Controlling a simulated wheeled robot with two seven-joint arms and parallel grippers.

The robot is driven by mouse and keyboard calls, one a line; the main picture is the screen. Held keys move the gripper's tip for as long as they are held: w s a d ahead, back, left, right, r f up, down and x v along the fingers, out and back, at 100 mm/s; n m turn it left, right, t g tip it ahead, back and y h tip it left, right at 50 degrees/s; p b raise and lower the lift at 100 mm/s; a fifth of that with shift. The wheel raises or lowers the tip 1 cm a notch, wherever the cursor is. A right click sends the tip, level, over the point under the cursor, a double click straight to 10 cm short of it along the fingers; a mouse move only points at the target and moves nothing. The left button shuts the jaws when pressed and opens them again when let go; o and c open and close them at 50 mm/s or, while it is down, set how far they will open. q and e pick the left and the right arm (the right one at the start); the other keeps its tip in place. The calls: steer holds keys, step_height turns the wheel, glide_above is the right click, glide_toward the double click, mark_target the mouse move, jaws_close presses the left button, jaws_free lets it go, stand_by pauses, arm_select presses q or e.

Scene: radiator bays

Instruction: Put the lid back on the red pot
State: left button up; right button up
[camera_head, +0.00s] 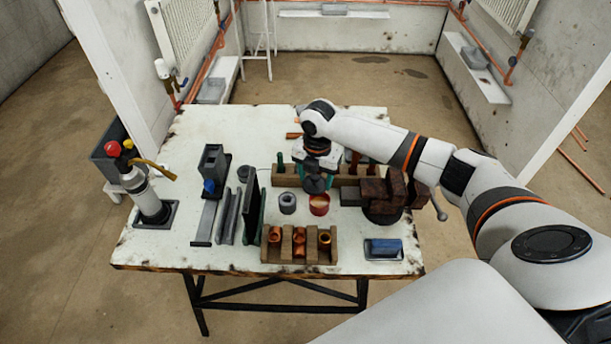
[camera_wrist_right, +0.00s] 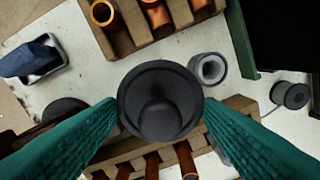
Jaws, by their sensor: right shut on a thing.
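The red pot (camera_head: 319,210) stands uncovered near the middle of the workbench, its pale inside partly showing. My right gripper (camera_head: 316,178) has its teal fingers shut on the dark grey lid (camera_head: 314,186). In the head view the lid is just behind the pot, apparently above bench level; its exact height is unclear. In the right wrist view the round lid (camera_wrist_right: 160,98) sits between the two green fingertips, and the pot does not show, probably hidden behind it. My left gripper is not in view.
A grey ring-shaped roll (camera_head: 287,203) stands just left of the pot. A wooden block with copper fittings (camera_head: 299,258) is in front, and a rack (camera_head: 286,180) behind. A vise (camera_head: 383,195) is at right. The bench's back left (camera_head: 215,130) is clear.

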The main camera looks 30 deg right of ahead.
mark_target(321, 180)
steer(key=shift+d+f+n, duration=0.2)
steer(key=shift+d+n, duration=0.55)
steer(key=shift+n, duration=0.15)
steer(key=shift+d+f+n, duration=0.2)
steer(key=shift+f+n, duration=0.05)
steer(key=shift+n, duration=0.05)
step_height(321, 180, down, 4)
steer(key=b, duration=0.4)
steer(key=shift+f, duration=0.2)
steer(key=shift+w+f+b, duration=0.1)
steer(key=shift+f+b, duration=0.35)
steer(key=shift+f, duration=0.45)
steer(key=shift+p, duration=0.55)
steer(key=shift+f, duration=0.15)
stand_by(0.4)
steer(key=shift+p, duration=0.4)
stand_by(0.5)
steer(key=o, duration=1.3)
